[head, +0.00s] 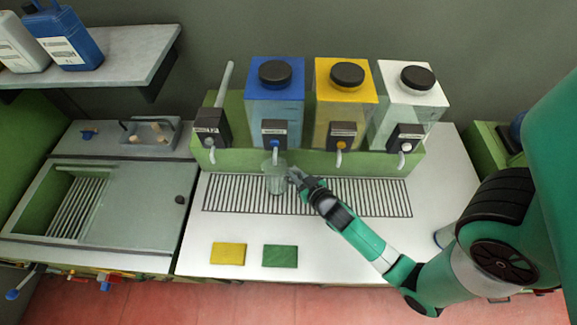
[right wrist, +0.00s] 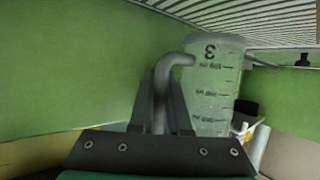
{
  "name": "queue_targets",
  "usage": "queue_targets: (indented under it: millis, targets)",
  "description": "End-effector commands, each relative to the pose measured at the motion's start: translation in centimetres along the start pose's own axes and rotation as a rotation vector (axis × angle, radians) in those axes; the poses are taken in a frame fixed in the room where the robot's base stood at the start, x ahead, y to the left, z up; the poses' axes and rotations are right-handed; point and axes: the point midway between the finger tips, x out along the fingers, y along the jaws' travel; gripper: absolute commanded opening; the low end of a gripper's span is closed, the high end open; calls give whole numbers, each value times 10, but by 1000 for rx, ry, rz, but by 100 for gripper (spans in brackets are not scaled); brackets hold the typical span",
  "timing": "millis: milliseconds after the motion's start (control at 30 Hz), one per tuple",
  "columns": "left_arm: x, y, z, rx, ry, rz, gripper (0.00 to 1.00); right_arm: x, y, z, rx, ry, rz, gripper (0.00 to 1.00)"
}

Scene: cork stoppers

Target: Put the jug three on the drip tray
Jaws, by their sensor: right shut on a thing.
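The clear jug three (head: 277,181) is upright over the back part of the slatted drip tray (head: 370,197), below the spout of the blue-topped dispenser. My right gripper (head: 296,178) comes from the right and is shut on the jug's handle. In the right wrist view, which is upside down, the jug (right wrist: 218,85) shows its 3 and measuring marks, with its grey handle between the fingertips (right wrist: 160,105). I cannot tell whether its base touches the slats. My left gripper is not in view.
Blue (head: 275,95), yellow (head: 345,98) and white (head: 408,100) dispensers stand behind the tray, their spouts overhanging it. A yellow cloth (head: 228,253) and a green cloth (head: 280,256) lie in front. A sink unit (head: 130,210) is at left.

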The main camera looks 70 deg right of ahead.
Motion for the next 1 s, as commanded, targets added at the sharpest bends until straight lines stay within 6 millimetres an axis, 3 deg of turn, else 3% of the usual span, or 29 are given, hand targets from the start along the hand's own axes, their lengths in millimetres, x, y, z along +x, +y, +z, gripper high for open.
queue_targets:
  millis: [233,467,867,900,1000]
  targets:
    - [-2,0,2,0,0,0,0,4,0,2,0,-1,-1,0]
    - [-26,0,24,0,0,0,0,17,3,36,2,-1,5,0]
    - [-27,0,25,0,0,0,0,18,3,38,2,-1,5,0]
    - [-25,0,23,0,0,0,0,17,3,36,2,-1,5,22]
    - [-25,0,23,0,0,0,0,17,3,36,2,-2,5,40]
